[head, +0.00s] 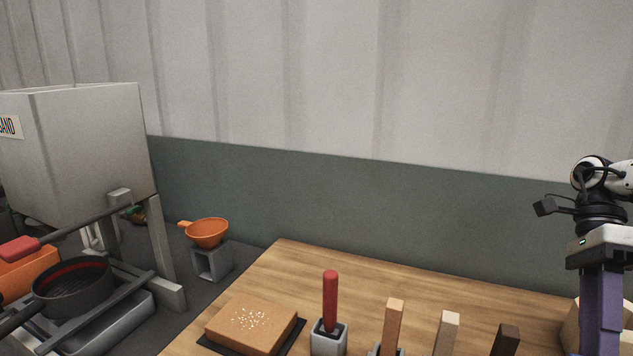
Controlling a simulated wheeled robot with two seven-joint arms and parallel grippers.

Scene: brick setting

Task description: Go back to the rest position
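My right gripper (602,318) is at the right edge of the head view, pointing down, with its purple fingers running to the bottom of the picture. Its white wrist and a small dark camera show above the fingers. It is seen from the side, so I cannot tell whether it is open or shut, or whether it holds anything. My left gripper is not in view. An orange-brown brick (252,323) with white specks lies on a dark mat on the wooden table (330,262), well to the left of my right gripper.
A red-handled tool (330,300) stands upright in a grey holder, beside several upright wooden handles. An orange scoop (208,233) sits on a grey hollow block (212,264). At left are a large sand bin (90,150), a red-handled lever (20,249) and a dark round pan (73,290).

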